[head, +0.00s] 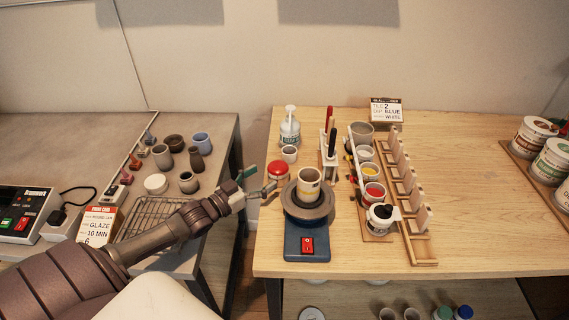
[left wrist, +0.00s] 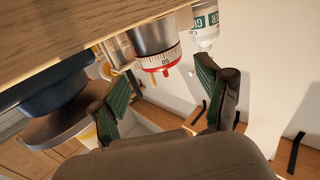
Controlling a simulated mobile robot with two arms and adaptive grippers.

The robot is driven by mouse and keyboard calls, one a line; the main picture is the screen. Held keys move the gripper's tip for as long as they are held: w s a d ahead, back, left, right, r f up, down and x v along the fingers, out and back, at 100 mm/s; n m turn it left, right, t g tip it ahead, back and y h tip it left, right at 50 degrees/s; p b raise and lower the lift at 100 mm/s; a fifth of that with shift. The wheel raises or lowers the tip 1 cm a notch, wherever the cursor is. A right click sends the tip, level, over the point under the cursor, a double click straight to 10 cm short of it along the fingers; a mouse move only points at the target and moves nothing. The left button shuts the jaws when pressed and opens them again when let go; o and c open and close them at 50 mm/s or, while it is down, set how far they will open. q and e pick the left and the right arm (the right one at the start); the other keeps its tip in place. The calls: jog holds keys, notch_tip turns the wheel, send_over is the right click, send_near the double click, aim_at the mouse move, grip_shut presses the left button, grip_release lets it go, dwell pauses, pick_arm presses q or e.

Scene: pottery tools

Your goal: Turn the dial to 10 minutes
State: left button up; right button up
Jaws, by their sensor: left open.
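The dial is a round timer (head: 278,171) with a red top, standing at the left edge of the wooden table beside the banding wheel. In the left wrist view the timer (left wrist: 154,42) appears upside down, with a silver body, a white numbered ring and a red top; a 50 reads on the ring. My left gripper (head: 259,181) is open and empty, just left of the timer in the head view. In the left wrist view its green-padded fingers (left wrist: 165,82) are spread on either side of the red top, apart from it. My right gripper is not in view.
A blue-based wheel (head: 306,243) carrying a cup (head: 309,184) stands close to the right of the timer. A small cup (head: 289,154) and a pump bottle (head: 290,128) stand behind it. A card reading 10 MIN (head: 98,226) stands on the grey table.

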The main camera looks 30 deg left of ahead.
aim_at(285, 164)
pick_arm(q)
jog(key=x, duration=0.9)
jog(key=shift+p, duration=0.35)
jog(key=c, duration=1)
jog(key=shift+c, duration=0.2)
